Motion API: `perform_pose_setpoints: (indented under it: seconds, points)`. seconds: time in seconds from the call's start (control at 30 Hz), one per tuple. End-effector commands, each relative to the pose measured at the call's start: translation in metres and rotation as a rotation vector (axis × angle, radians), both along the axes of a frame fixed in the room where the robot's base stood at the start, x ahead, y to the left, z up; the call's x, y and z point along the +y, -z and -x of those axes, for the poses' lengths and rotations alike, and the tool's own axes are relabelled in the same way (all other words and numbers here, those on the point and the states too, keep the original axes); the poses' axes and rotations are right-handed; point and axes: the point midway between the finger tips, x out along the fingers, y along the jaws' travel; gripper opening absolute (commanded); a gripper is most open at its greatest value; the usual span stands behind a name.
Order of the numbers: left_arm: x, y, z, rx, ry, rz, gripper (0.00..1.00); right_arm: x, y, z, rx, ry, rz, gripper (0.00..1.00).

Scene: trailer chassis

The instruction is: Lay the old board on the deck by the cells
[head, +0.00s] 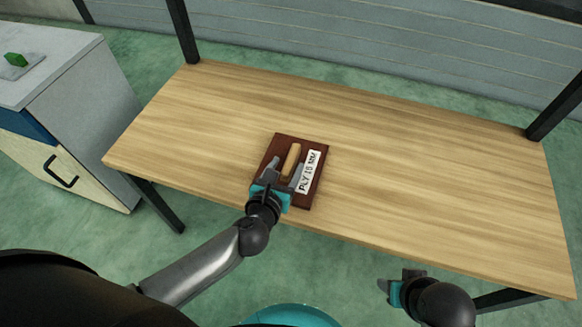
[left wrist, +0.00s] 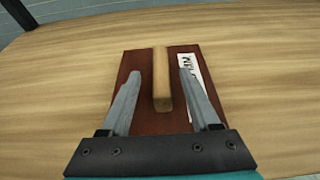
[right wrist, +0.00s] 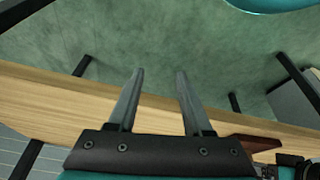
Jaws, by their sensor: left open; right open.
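A dark red-brown board (head: 321,165) lies flat on a wooden table, with a light wooden handle (head: 291,161) and a white label reading "PLY 10" and a further blurred word (head: 309,172). My left gripper (head: 283,172) is over the board, its open fingers on either side of the handle. In the left wrist view the handle (left wrist: 160,80) stands between the two fingers with gaps at both sides. My right gripper (head: 393,283) is open and empty in front of the table's near edge. The right wrist view shows nothing between its fingers (right wrist: 160,85). I see no cells.
The wooden table (head: 430,170) is otherwise bare, with wide room right of the board. Dark posts rise at its back corners. A grey-topped cabinet (head: 60,85) at the left carries a small green object (head: 15,59) on a grey piece.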

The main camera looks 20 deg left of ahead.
Motion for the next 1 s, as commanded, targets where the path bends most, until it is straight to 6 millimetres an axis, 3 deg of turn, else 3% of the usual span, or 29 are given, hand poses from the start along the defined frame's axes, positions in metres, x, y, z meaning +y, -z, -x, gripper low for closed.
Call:
perform_pose_setpoints:
  seconds: [0.1,0.3,0.67,1.0]
  points:
    - [-0.002,0.003,-0.017,-0.004,0.002,-0.001,0.63,0.000,-0.011,-0.002,-0.021,0.001,-0.003,0.50]
    - [-0.003,0.009,-0.031,-0.001,0.001,-0.001,0.63,0.000,-0.027,-0.002,-0.041,0.001,-0.005,0.50]
    - [-0.003,0.009,-0.034,0.001,0.001,0.000,0.61,0.000,-0.032,-0.002,-0.045,0.002,-0.006,0.50]
    - [-0.003,0.009,-0.034,0.000,0.001,0.000,0.23,0.000,-0.032,-0.001,-0.045,0.002,-0.006,0.50]
